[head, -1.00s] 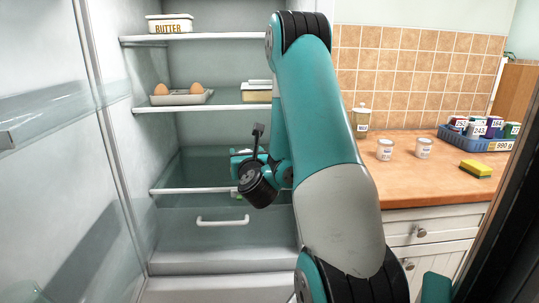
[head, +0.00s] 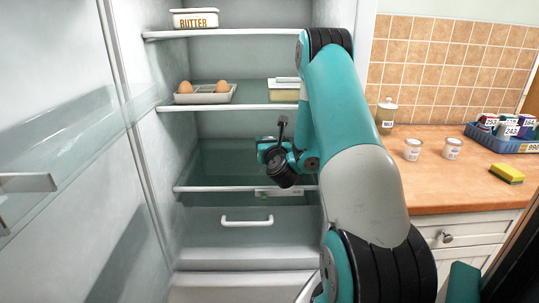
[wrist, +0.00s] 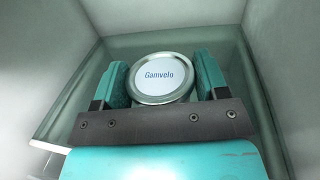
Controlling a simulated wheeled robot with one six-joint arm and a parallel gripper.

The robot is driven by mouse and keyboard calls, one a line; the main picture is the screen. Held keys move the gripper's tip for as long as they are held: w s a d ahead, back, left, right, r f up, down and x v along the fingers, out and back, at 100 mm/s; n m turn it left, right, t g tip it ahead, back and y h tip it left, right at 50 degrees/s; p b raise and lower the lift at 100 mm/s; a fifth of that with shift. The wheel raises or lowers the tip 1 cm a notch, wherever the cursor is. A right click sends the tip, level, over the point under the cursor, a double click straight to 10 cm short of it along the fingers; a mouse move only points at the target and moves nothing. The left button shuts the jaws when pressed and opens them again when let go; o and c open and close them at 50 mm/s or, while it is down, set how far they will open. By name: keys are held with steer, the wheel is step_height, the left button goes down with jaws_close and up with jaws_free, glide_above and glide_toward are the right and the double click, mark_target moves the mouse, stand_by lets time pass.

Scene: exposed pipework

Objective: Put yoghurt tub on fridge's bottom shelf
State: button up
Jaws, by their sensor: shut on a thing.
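The yoghurt tub (wrist: 162,78) shows in the wrist view as a round silver-rimmed lid with a white label reading "Gamvelo". My gripper (wrist: 161,90) is shut on it, with one teal finger on each side. In the head view, my wrist is inside the open fridge above the bottom shelf (head: 220,188), a glass shelf with a white front edge. My arm and wrist mostly hide the gripper there, and I cannot make out the tub. I cannot tell whether the tub touches the shelf.
The egg tray (head: 205,94) and a lidded dish (head: 284,92) stand on the shelf above; the butter dish (head: 195,18) is on top. A drawer (head: 247,221) lies below. The open door (head: 60,150) is at left, the counter (head: 450,190) at right. The shelf's left part is clear.

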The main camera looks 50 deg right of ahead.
steer(key=shift+s+d+f+b, duration=0.15)
steer(key=shift+f+b, duration=0.15)
steer(key=shift+f, duration=0.25)
steer(key=shift+s+d+f+b, duration=0.15)
steer(key=shift+f+b, duration=0.1)
steer(key=shift+f, duration=0.3)
step_height(320, 180, down, 3)
steer(key=b, duration=0.3)
steer(key=shift+f, duration=0.15)
steer(key=shift+w+d+f, duration=0.1)
steer(key=shift+d+f, duration=0.05)
steer(key=shift+d, duration=0.1)
steer(key=shift+w+d+f, duration=0.1)
steer(key=shift+w+d, duration=0.1)
steer(key=shift+d, duration=0.05)
steer(key=shift+w+a, duration=0.1)
steer(key=shift+a, duration=0.25)
steer(key=shift+d+f, duration=0.15)
steer(key=o, duration=1)
steer(key=shift+c, duration=0.2)
steer(key=shift+r, duration=0.2)
